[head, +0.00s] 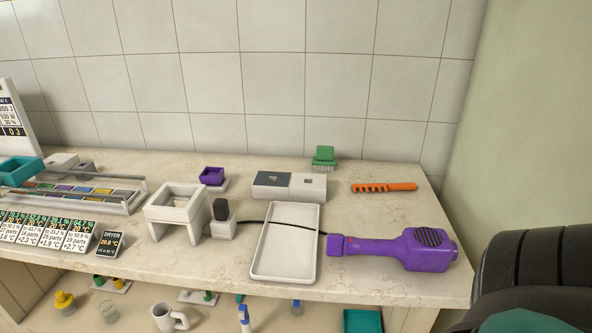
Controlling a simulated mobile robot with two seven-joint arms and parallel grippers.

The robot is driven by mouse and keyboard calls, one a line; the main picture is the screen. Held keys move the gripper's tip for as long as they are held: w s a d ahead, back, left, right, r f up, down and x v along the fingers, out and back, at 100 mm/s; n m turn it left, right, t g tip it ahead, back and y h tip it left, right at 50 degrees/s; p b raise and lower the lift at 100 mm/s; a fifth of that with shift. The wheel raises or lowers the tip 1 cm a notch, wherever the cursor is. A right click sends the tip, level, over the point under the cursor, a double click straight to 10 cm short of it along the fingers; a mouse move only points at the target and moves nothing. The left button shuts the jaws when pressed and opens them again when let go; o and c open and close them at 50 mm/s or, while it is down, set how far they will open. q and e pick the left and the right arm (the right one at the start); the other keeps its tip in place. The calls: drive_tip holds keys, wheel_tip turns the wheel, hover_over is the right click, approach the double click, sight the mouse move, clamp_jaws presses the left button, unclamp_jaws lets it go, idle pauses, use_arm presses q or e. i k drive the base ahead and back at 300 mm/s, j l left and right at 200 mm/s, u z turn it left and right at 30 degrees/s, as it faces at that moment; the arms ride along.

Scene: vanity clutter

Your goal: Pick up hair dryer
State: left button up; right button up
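The purple hair dryer (400,250) lies on the right part of the counter (210,265), near its front edge. Its wide end with a dark slatted grille (432,237) points right, and its narrow end points left, close to the white tray's right rim. A dark cord (268,223) runs left from the narrow end, across the tray, towards a small white block with a dark top (221,222). Neither gripper is in view. Dark rounded parts that look like my own arm fill the lower right corner, to the right of the dryer.
The white shallow tray (256,268) stands left of the dryer. Behind are an orange comb (384,187), a green brush (324,157) and a grey-white box (305,185). A white stand (176,203) is further left. Bare counter lies between comb and dryer. A tiled wall closes the back.

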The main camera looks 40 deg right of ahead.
sight(420, 249)
drive_tip(key=z, duration=2.2)
